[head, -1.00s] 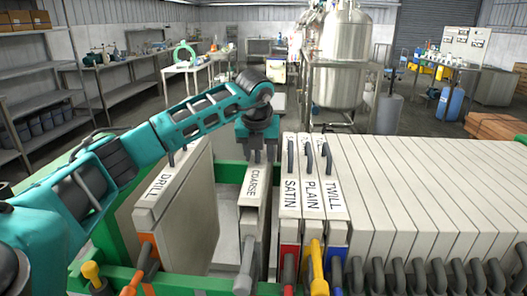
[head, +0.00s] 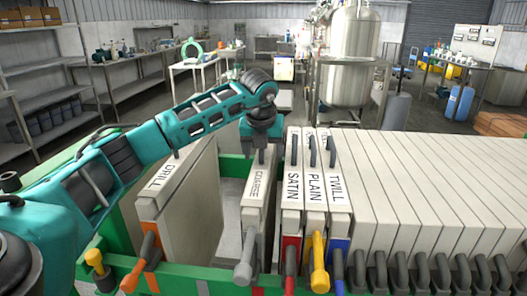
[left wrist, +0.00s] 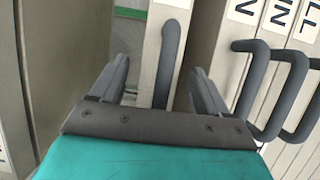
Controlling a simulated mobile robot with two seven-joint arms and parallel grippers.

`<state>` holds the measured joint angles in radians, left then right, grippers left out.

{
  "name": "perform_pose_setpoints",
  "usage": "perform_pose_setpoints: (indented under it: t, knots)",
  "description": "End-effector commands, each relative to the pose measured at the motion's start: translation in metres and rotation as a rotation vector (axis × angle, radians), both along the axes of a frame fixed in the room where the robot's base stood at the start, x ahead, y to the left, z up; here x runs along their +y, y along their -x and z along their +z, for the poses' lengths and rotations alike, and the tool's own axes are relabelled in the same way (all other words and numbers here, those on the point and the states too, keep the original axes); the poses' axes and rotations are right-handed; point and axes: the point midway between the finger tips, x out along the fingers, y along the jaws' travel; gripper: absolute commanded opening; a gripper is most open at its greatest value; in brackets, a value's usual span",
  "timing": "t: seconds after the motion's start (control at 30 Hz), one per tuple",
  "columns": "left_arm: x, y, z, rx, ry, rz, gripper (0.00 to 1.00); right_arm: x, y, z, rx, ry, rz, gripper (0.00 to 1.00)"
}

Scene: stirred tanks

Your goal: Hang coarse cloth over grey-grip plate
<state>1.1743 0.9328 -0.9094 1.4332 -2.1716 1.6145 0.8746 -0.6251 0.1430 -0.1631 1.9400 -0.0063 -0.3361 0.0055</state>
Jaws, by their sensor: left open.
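The plate labelled COARSE (head: 254,195) stands upright in the green frame, with a grey grip (head: 246,262) at its near end. A pale cover carries the COARSE label; I cannot tell cloth from plate there, and no separate loose cloth shows. My left gripper (head: 262,150) is over the far part of this plate's top. In the left wrist view, the open left gripper (left wrist: 158,76) has one finger on each side of a dark handle (left wrist: 168,60) on the plate's top, with gaps on both sides. My right gripper is not in view.
The DRILL plate (head: 180,215) with an orange grip stands left, across a gap. SATIN (head: 292,190), PLAIN (head: 314,190) and TWILL (head: 337,190) stand close on the right, then several packed plates (head: 430,190). A green rail (head: 190,278) runs along the front.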

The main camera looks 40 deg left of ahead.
Motion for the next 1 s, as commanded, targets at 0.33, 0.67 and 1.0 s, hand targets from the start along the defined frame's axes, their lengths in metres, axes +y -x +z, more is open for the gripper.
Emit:
perform_pose_setpoints:
  t: [0.33,0.67,1.0]
  knots:
    - [-0.002,0.003,0.008,0.0,0.0,0.0,0.75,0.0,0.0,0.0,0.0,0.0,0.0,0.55]
    - [-0.016,0.024,0.071,-0.004,0.0,-0.002,0.75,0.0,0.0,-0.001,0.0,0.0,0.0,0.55]
    - [-0.025,0.041,0.116,0.0,0.001,0.0,0.75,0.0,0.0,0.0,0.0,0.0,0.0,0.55]
